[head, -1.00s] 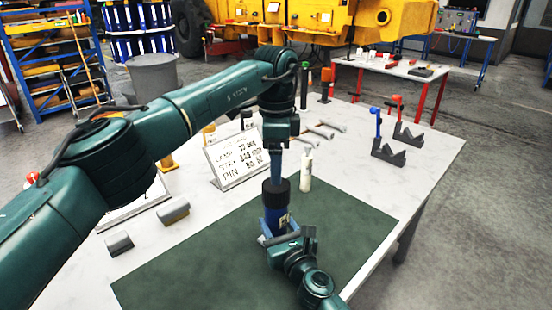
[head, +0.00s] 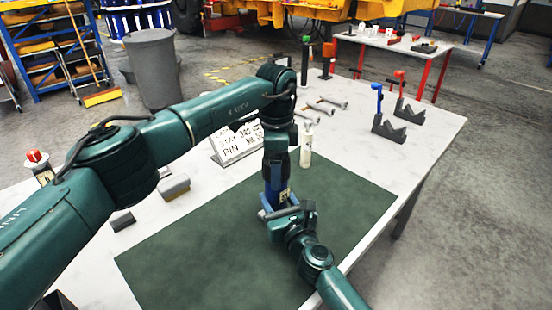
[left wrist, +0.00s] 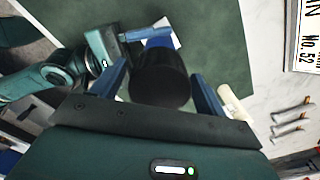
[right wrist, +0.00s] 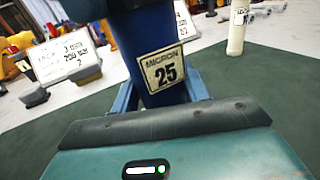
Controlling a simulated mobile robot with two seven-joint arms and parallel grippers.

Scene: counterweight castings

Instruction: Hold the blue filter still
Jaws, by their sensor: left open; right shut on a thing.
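The blue filter (head: 284,196) stands upright on the green mat (head: 205,240). Its body shows in the right wrist view (right wrist: 128,45) with a label reading MICRON 25. Its black cap (left wrist: 160,80) shows in the left wrist view. My right gripper (head: 275,212) is shut on the lower part of the filter, from the front right side. My left gripper (left wrist: 160,74) is open above the filter, pointing down, with one blue finger on each side of the cap. I cannot tell whether they touch it. In the head view the left gripper (head: 275,165) hides most of the cap.
A white bottle (head: 306,150) stands close behind the filter. A white sign (head: 236,145) is behind my left arm. Grey blocks (head: 174,187) sit at the left. The mat's left part is clear.

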